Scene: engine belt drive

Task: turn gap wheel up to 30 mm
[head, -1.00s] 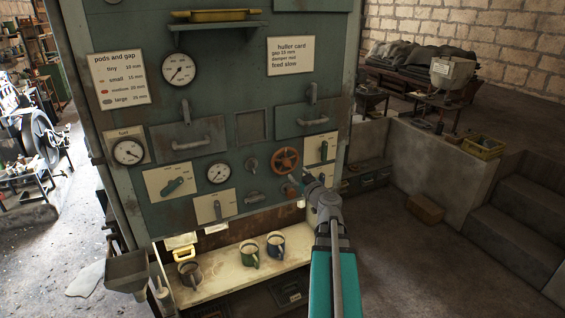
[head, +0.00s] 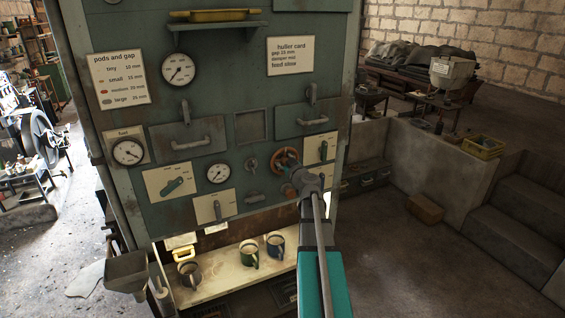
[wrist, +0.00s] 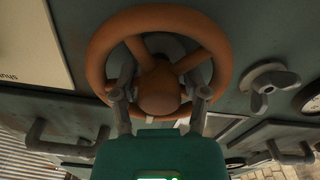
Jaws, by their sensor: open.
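The gap wheel is an orange-brown spoked handwheel (head: 286,157) on the green panel, right of centre in the head view. It fills the top middle of the wrist view (wrist: 158,55), with its round hub facing the camera. My gripper (wrist: 160,100) is open, one finger on each side of the hub, over the lower part of the rim. Whether the fingers touch the wheel, I cannot tell. In the head view my gripper (head: 291,178) covers the wheel's lower part. No gap scale is readable near the wheel.
A grey wing knob (wrist: 268,85) sits right of the wheel in the wrist view. A pods and gap card (head: 120,80) and a huller card (head: 291,56) hang on the panel. A shelf with several mugs (head: 275,246) lies below. Bar handles (head: 303,121) stick out nearby.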

